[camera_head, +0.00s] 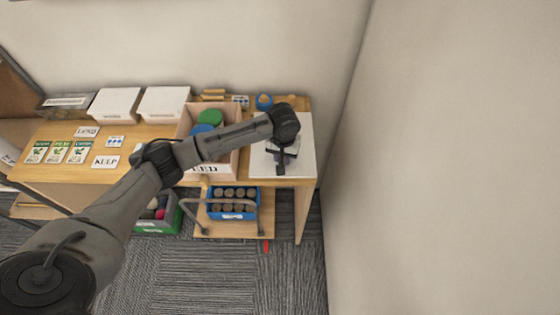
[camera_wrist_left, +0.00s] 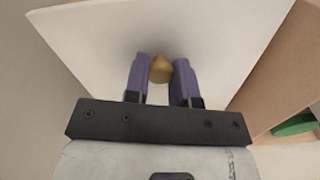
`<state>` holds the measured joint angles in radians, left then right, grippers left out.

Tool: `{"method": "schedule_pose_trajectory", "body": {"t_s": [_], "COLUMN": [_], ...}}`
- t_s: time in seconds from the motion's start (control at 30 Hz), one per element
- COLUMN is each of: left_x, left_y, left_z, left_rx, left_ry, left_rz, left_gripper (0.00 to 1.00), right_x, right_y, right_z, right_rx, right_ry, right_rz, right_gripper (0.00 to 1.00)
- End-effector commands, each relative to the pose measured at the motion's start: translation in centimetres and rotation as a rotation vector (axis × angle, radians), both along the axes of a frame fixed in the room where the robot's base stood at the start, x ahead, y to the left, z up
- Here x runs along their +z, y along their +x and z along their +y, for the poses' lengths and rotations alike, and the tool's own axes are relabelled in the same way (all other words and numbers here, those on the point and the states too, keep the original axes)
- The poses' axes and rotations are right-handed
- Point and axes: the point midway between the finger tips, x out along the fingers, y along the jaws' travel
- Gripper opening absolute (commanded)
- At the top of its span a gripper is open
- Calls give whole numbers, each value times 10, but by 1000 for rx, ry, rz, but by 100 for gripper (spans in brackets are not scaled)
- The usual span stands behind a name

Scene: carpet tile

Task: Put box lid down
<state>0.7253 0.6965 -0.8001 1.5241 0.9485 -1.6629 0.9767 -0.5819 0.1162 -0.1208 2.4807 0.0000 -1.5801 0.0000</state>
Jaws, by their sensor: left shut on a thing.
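The box lid (camera_head: 300,128) is a flat white panel at the right end of the wooden table. In the left wrist view the lid (camera_wrist_left: 90,40) fills most of the picture, with a small round tan knob (camera_wrist_left: 161,69) on it. My left gripper (camera_head: 281,166) is over the lid. In the left wrist view its two purple fingers (camera_wrist_left: 161,80) are shut on the knob. From these views I cannot tell whether the lid rests on the table or hangs just above it. My right gripper is not in view.
An open pinkish box (camera_head: 183,122) with green and blue round items stands just left of the lid. Two white-lidded boxes (camera_head: 116,105) and several cards stand further left. A blue cup (camera_head: 264,102) is behind the lid. A wall borders the right side.

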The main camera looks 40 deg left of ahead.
Motion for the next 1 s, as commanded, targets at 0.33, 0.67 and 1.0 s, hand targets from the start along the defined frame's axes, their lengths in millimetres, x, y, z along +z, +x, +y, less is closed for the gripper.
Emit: {"method": "schedule_pose_trajectory", "body": {"t_s": [0.33,0.67,1.0], "left_x": [-13,-48,-50], "left_y": [3,3,3], "left_z": [16,16,16], "left_rx": [-1,0,-1], "left_ry": [-2,0,0], "left_rz": [0,0,-1], "left_gripper": [0,0,0], "right_x": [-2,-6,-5], "right_y": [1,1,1], "right_z": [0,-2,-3], "right_rx": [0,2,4], "right_ry": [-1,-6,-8], "right_rz": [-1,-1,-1], "right_gripper": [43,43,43]}}
